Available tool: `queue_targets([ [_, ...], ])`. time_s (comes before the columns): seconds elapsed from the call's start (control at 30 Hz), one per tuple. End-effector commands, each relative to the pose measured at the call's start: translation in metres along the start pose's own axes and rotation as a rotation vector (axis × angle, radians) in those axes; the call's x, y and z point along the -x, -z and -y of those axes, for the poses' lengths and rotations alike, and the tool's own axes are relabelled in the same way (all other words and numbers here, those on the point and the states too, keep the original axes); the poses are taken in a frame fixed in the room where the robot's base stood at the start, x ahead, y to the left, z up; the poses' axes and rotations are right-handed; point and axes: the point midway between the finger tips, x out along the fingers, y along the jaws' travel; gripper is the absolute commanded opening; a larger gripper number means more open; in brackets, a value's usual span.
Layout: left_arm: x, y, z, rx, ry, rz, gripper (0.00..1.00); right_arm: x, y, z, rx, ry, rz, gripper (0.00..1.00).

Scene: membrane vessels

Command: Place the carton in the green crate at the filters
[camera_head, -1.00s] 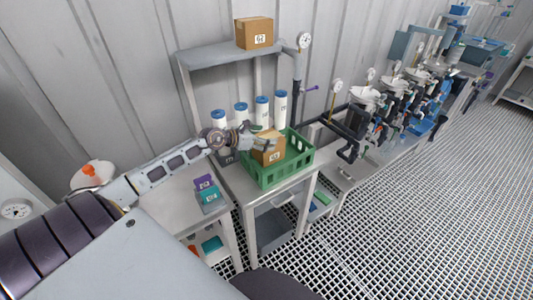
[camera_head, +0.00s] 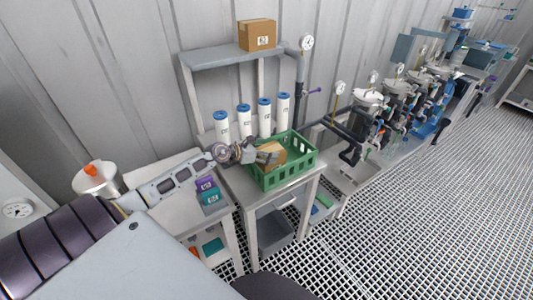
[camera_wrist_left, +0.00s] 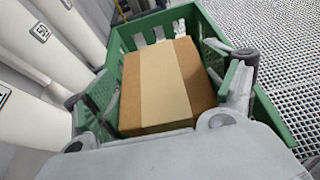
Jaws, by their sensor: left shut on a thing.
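The brown carton (camera_head: 274,157) is down inside the green crate (camera_head: 293,177), with its upper part showing above the near wall. In the left wrist view the carton (camera_wrist_left: 165,85) lies between the fingers, with the walls of the crate (camera_wrist_left: 122,40) around it. My left gripper (camera_head: 268,155) is shut on the carton, reaching in over the crate's left side. The fingers also show in the left wrist view (camera_wrist_left: 165,100). Whether the carton touches the crate floor is hidden. My right gripper is not in view.
White filter cylinders with blue caps (camera_head: 244,121) stand close behind the crate. Another carton (camera_head: 257,35) sits on the shelf (camera_head: 215,55) above. Purple and teal boxes (camera_head: 208,190) lie on the table at left. Filter vessels (camera_head: 368,105) with gauges stand at right.

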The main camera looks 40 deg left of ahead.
Motion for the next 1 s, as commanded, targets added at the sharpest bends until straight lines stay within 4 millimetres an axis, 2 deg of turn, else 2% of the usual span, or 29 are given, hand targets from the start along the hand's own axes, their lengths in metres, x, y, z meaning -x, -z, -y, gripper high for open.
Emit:
queue_targets([
  [0.53, -0.0041, 0.0083, -0.0001, 0.0, 0.0, 0.003, 0.31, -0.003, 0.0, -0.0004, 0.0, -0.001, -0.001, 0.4],
  [0.57, -0.0042, 0.0095, 0.0003, 0.0, 0.0, 0.0, 0.87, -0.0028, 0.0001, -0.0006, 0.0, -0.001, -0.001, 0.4],
  [0.6, -0.0041, 0.0093, 0.0003, 0.0, 0.0, 0.0, 0.92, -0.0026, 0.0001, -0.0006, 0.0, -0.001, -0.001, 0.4],
  [0.67, -0.004, 0.0091, 0.0003, 0.0, 0.0, 0.0, 1.0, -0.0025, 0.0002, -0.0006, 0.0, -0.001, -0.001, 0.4],
  [1.0, -0.0039, 0.009, 0.0002, 0.0, 0.0, 0.0, 1.0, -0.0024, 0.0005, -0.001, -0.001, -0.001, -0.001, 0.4],
])
